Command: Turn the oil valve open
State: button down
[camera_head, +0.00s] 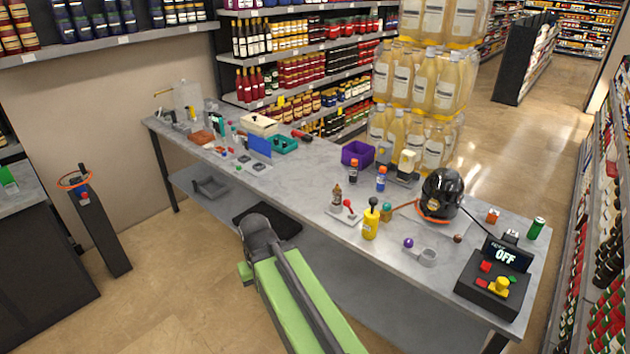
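The long grey table (300,180) holds several devices, and no label marks which part is the oil valve. A small lever with a red ball (349,204) stands on a light plate beside a brown bottle (337,195). A yellow canister (371,224) with a black ball on top stands in front of a teal ball (386,211). A black dome (441,193) with an orange band stands right of them. A dark control box (492,286) has a display reading OFF, red buttons and a yellow knob (499,286). My green and grey arm rises from the bottom; its gripper does not show.
A purple bin (357,154) and blue-capped bottles (381,178) stand mid-table. A purple ball (408,242) and grey ring (428,256) lie near the front edge. A dark post (95,225) stands at left. Floor is open in front of the table at left.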

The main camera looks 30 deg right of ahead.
aim_at(387, 207)
jog(key=z, duration=0.45)
jog(key=k, duration=0.85)
jog(key=z, duration=0.55)
jog(key=i, duration=1)
jog(key=z, duration=0.05)
